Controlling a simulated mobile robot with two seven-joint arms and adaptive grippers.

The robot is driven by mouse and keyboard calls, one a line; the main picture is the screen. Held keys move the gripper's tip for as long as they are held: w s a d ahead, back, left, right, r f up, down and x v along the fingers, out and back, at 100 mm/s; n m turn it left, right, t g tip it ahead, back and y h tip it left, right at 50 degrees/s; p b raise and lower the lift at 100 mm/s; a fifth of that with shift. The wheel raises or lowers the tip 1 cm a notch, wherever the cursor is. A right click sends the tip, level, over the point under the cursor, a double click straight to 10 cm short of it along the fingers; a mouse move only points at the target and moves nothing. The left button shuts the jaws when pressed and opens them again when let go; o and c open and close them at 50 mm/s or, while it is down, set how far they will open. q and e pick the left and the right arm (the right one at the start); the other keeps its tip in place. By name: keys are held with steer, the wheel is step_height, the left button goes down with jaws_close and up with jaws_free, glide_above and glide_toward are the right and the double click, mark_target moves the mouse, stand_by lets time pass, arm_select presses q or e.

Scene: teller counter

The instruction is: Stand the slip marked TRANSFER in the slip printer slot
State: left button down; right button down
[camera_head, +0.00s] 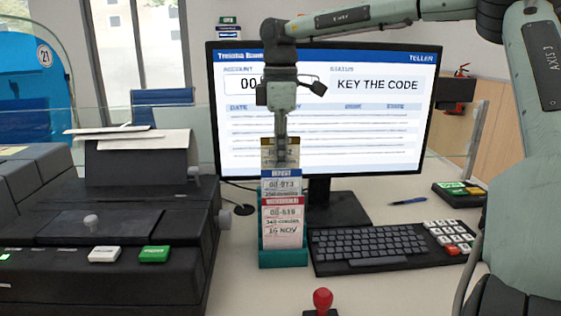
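A teal slip rack (284,258) stands in the middle of the counter with upright slips in tiers. The front slip has a red band (283,222) and reads 16 NOV at its foot. Behind it is a blue-banded slip (281,184), and at the back a tan-topped slip (267,158). The band words are too small to read surely, so I cannot tell which is TRANSFER. My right gripper (281,158) points down at the tan-topped slip, its finger covering part of it; whether it grips it is unclear. My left gripper is out of view. No slot is clearly recognisable as the slip printer's.
A black machine (110,262) with white and green keys fills the left; papers (140,139) lie on a dark unit behind. A monitor (385,120) stands behind the rack. A keyboard (370,245) is close on the right, a red-knobbed stamp (322,300) in front.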

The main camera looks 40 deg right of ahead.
steer(key=shift+r, duration=5.15)
